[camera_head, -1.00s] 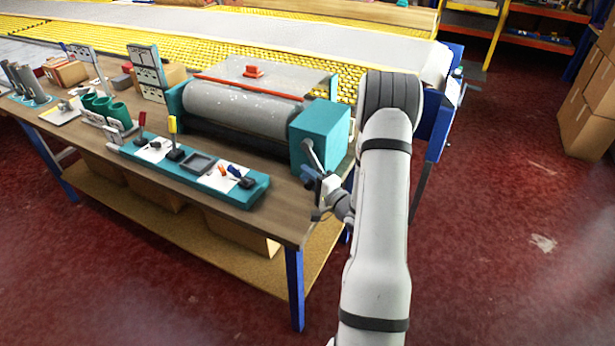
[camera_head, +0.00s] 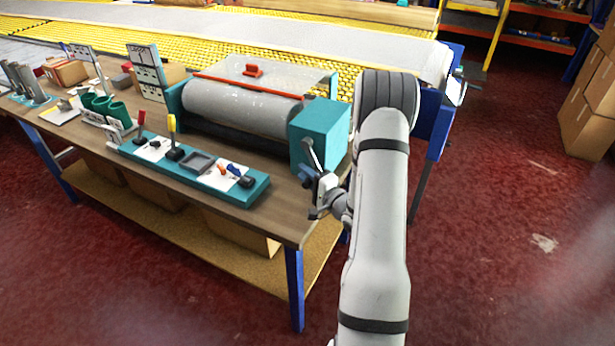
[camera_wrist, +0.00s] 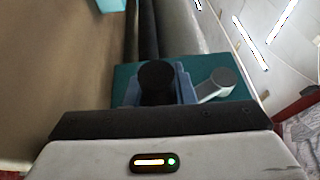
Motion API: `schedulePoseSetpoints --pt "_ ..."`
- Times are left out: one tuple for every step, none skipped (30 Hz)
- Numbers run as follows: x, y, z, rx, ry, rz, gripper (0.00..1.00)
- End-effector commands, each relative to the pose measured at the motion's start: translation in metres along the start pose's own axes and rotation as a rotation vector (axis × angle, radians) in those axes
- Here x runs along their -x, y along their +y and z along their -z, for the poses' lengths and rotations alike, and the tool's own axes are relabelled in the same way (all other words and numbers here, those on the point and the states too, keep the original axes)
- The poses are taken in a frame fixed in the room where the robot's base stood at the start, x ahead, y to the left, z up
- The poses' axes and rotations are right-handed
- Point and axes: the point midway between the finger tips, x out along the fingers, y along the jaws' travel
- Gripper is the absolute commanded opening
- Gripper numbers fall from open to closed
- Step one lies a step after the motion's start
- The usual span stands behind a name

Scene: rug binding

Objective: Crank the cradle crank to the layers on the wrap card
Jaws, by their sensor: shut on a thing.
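The cradle (camera_head: 240,108) is a grey roller in a teal frame on the bench, with a teal gearbox (camera_head: 322,132) at its right end. The grey crank arm (camera_head: 313,155) hangs from the gearbox's front; its hub end (camera_wrist: 222,77) shows in the wrist view. My gripper (camera_head: 308,180) is shut on the crank's dark knob (camera_wrist: 156,76), low in front of the gearbox. Blue finger parts flank the knob in the wrist view. Upright cards (camera_head: 146,72) stand behind the bench items at left; I cannot read which is the wrap card.
A teal panel (camera_head: 255,193) with red, yellow and blue levers and a small tray lies along the bench's front edge. Green cups (camera_head: 103,106) stand to its left. A red-handled clear cover (camera_head: 254,70) lies over the roller's back. Red floor is open at right.

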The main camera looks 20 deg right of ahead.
Motion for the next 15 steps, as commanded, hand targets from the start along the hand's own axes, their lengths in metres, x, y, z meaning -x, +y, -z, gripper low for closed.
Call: schedulePoseSetpoints --pt "-0.003 0.002 -0.002 0.002 -0.004 0.003 0.0" --pt "-0.005 0.002 -0.003 0.002 -0.005 0.003 0.0" --pt "-0.007 0.003 -0.004 0.003 -0.006 0.003 0.0" --pt "-0.009 0.003 -0.005 0.003 -0.006 0.003 0.0" --pt "-0.01 0.003 -0.005 0.004 -0.006 0.004 0.0" --pt "-0.013 0.003 -0.006 0.005 -0.006 0.004 0.0" --pt "-0.014 0.003 -0.006 0.005 -0.006 0.005 0.0" --pt "-0.016 0.003 -0.007 0.005 -0.006 0.006 0.0" --pt "-0.018 0.002 -0.008 0.005 -0.006 0.007 0.0" --pt "-0.02 0.002 -0.009 0.005 -0.007 0.008 0.0" --pt "-0.022 0.002 -0.01 0.005 -0.008 0.009 0.0" --pt "-0.024 0.001 -0.011 0.006 -0.008 0.009 0.0" --pt "-0.025 0.001 -0.011 0.006 -0.008 0.01 0.0" --pt "-0.027 0.0 -0.011 0.006 -0.007 0.01 0.0" --pt "-0.029 -0.001 -0.012 0.007 -0.008 0.011 0.0"
